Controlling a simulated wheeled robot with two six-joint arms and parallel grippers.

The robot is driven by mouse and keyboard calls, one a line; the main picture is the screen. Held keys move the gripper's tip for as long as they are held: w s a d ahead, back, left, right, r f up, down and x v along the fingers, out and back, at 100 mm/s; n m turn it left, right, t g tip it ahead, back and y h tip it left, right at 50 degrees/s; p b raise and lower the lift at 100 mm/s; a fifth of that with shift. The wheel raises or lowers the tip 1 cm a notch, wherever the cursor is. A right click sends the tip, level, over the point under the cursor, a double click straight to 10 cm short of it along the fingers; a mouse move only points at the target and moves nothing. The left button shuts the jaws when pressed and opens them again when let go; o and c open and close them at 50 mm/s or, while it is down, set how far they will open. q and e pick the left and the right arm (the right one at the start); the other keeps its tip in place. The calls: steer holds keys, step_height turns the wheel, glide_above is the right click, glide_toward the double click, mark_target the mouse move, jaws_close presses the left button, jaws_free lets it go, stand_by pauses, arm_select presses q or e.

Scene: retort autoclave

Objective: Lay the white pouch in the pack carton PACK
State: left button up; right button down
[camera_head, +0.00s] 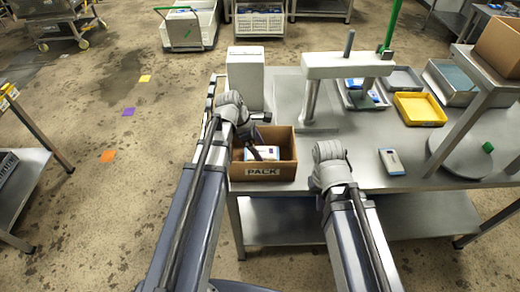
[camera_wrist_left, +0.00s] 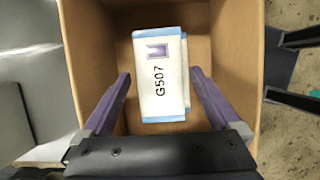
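The white pouch (camera_wrist_left: 160,75), with blue edges and the mark G507, lies inside the brown pack carton PACK (camera_head: 263,172). It also shows in the head view (camera_head: 270,152). In the left wrist view the carton's walls (camera_wrist_left: 85,40) stand around the pouch. My left gripper (camera_wrist_left: 160,95) reaches into the carton. Its two purple fingers are spread wide, one on each side of the pouch, with gaps between them and it. My right arm is over the table to the right of the carton; its gripper is hidden behind the arm.
A white box (camera_head: 245,78) stands behind the carton. Another white and blue pack (camera_head: 391,161) lies on the steel table (camera_head: 365,145) to the right. A yellow tray (camera_head: 420,109) and a white stand (camera_head: 348,65) are further back. The carton is near the table's left front corner.

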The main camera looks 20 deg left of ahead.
arm_select(q)
steer(key=shift+r, duration=0.1)
steer(key=shift+r+p, duration=0.45)
steer(key=shift+p, duration=0.15)
steer(key=p+v, duration=1.1)
steer(key=v, duration=0.1)
steer(key=s+d+f+m+y, duration=0.1)
steer(key=s+d+m, duration=0.5)
steer(key=m, duration=0.6)
steer(key=s+d+f+m+g+y, duration=0.1)
steer(key=s+d+m+y, duration=0.3)
steer(key=m, duration=0.9)
steer(key=s+d, duration=0.3)
steer(key=d, duration=0.1)
steer(key=shift+d+y+b, duration=0.3)
steer(key=shift+d, duration=0.1)
